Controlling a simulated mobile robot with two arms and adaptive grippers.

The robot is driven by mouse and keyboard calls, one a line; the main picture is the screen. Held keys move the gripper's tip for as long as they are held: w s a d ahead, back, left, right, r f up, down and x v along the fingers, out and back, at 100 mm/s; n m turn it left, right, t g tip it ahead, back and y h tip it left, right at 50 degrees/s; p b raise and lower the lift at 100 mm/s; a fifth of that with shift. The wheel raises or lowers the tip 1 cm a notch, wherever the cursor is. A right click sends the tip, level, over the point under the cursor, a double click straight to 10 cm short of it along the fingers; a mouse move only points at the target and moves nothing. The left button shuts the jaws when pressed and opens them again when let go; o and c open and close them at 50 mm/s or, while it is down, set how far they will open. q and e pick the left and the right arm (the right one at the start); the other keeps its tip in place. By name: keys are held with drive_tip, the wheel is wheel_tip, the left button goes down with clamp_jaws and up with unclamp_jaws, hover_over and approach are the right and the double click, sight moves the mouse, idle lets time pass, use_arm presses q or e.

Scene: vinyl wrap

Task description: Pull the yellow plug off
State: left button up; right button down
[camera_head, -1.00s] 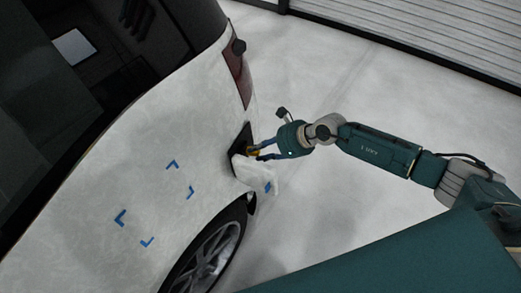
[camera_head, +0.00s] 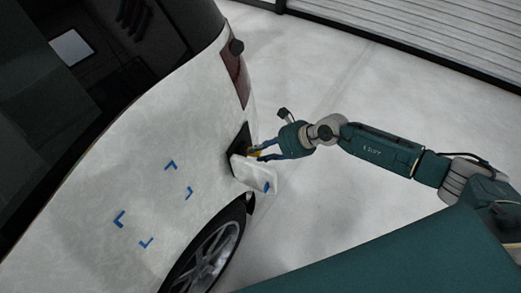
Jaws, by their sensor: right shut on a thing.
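The yellow plug (camera_head: 254,152) shows as a small patch at the dark charge port opening (camera_head: 241,141) in the car's side. My right gripper (camera_head: 258,153) reaches in from the right with its blue fingers around the plug and is shut on it. The fingertips hide part of the plug, and I cannot tell how deep it sits in the port. The white port flap (camera_head: 252,174) hangs open just below the fingers. My left gripper is not in view.
The white car (camera_head: 110,170) fills the left, with blue corner marks on its panel. Its rear wheel (camera_head: 210,250) is below the flap and a tail light (camera_head: 236,78) above the port. The floor (camera_head: 330,80) around my right arm is clear.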

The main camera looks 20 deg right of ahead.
drive_tip(key=shift+s+d, duration=0.1)
drive_tip(key=s+d, duration=0.4)
drive_tip(key=d, duration=0.1)
drive_tip(key=shift+s+r, duration=0.25)
drive_tip(key=shift+r, duration=0.15)
idle(0.7)
drive_tip(key=shift+d+r, duration=0.1)
idle(0.4)
